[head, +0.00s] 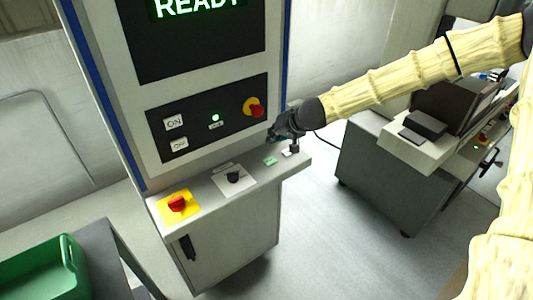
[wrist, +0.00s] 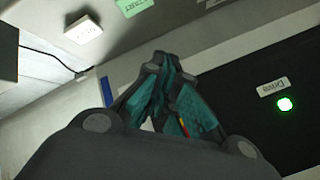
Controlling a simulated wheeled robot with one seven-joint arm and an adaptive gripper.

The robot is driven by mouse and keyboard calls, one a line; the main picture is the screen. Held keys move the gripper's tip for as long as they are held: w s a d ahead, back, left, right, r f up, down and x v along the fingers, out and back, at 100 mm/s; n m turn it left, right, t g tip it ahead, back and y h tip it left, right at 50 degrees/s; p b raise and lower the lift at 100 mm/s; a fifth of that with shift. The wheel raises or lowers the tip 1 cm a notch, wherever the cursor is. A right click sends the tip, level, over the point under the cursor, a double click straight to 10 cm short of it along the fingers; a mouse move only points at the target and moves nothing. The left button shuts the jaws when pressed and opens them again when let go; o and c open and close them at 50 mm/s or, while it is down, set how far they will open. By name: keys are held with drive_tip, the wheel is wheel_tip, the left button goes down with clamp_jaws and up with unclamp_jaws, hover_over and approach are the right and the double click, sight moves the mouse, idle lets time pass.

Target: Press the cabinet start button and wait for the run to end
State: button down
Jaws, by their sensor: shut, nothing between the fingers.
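The cabinet (head: 215,215) stands left of centre in the head view, with READY in green on its screen (head: 195,40). Its sloped ledge carries a small white block (head: 290,152), perhaps a button, beside a green label (head: 270,161) too small to read. The block also shows in the wrist view (wrist: 83,29), beside the green label (wrist: 133,5). My gripper (head: 272,135) is shut and empty, above the ledge's right end near the panel's lower right corner. Its closed fingers (wrist: 158,62) show in the wrist view, apart from the block.
The ledge also has a red switch on a yellow plate (head: 178,204) and a black knob (head: 235,177). The upright panel has a lit green lamp (head: 215,118) and a red-yellow switch (head: 254,108). A green crate (head: 70,265) is lower left; a grey machine (head: 385,185) stands right.

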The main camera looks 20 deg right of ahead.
drive_tip(key=r, duration=0.1)
drive_tip(key=b, duration=0.5)
hover_over(272, 159)
wheel_tip(272, 159, down, 5)
drive_tip(key=shift+d+f, duration=0.1)
drive_tip(key=shift+w+f+b, duration=0.1)
drive_tip(key=shift+f+b, duration=1.2)
drive_tip(key=shift+f, duration=0.2)
drive_tip(key=shift+f, duration=0.1)
idle(0.5)
drive_tip(key=shift+f, duration=0.25)
